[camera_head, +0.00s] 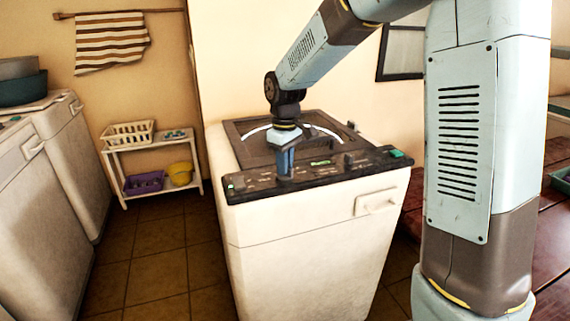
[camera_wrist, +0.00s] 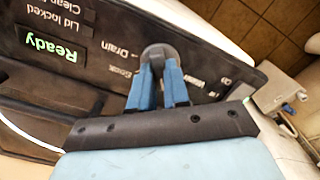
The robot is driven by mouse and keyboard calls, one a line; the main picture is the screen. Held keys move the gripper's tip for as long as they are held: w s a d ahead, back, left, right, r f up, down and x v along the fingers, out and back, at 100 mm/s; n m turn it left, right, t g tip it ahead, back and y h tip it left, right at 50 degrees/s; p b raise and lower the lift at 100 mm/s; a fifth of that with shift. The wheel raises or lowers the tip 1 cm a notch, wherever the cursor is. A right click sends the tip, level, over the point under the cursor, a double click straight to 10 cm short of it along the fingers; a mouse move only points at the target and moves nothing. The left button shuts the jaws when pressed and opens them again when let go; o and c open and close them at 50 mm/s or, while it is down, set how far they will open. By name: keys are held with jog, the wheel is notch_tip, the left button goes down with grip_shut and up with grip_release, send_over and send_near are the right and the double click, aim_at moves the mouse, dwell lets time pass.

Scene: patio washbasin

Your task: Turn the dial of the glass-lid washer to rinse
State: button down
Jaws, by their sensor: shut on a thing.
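The glass-lid washer (camera_head: 310,240) stands in the middle of the head view, with a dark lid (camera_head: 245,130) on top and a black control panel (camera_head: 330,170) along its front edge. My gripper (camera_head: 285,177) points down at the panel's left part. In the wrist view, the blue fingers of my gripper (camera_wrist: 160,80) are shut on a round grey dial (camera_wrist: 158,52). The word "Drain" is printed beside the dial, and "Ready" glows green on the display (camera_wrist: 52,46). The dial's pointer and the rinse mark cannot be made out. In the head view the fingers hide the dial.
Other white machines (camera_head: 50,180) stand at the left. A white shelf (camera_head: 150,160) at the back holds a white basket (camera_head: 128,134), a purple bin (camera_head: 144,182) and a yellow bucket (camera_head: 180,173). Tiled floor (camera_head: 160,260) is clear between the machines.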

jog(key=shift+d+n, duration=0.15)
jog(key=shift+n, duration=0.35)
jog(key=c, duration=1.1)
grip_release()
notch_tip(320, 180, up, 14)
jog(key=shift+f, duration=0.15)
jog(key=s+d+r+m+t, duration=0.3)
jog(key=s+d+m, duration=0.2)
jog(key=s+d, duration=0.6)
jog(key=s+d+f+m+t, duration=0.1)
jog(key=s+d+f+m, duration=0.1)
jog(key=s, duration=0.5)
jog(key=s+d+f+m+t, duration=0.1)
jog(key=s+d+m, duration=0.3)
jog(key=s, duration=0.3)
jog(key=shift+s+d+f+t, duration=0.3)
jog(key=shift+s+d+f, duration=0.1)
jog(key=shift+d, duration=0.35)
